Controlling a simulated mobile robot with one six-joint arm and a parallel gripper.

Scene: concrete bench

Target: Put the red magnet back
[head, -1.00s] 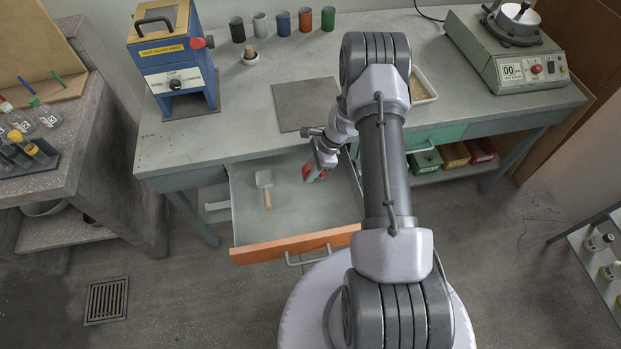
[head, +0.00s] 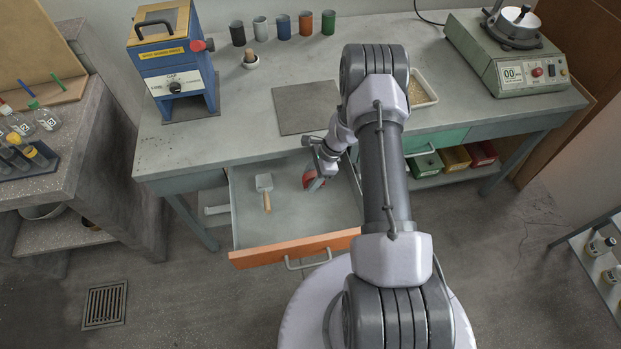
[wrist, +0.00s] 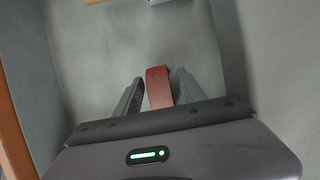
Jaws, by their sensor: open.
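The red magnet (head: 309,178) lies in the open drawer (head: 240,217), toward its right side. It also shows in the wrist view (wrist: 158,86), standing between the two fingers of my gripper (wrist: 158,97). The fingers are apart, with a gap visible at least on the left of the magnet. In the head view my gripper (head: 318,178) is inside the drawer at the magnet and hides part of it.
A scoop with a wooden handle (head: 265,188) lies in the drawer left of the magnet. The drawer's orange front (head: 290,249) stands pulled out. On the bench are a dark square plate (head: 306,108), several coloured cups (head: 283,27) and a blue machine (head: 180,75).

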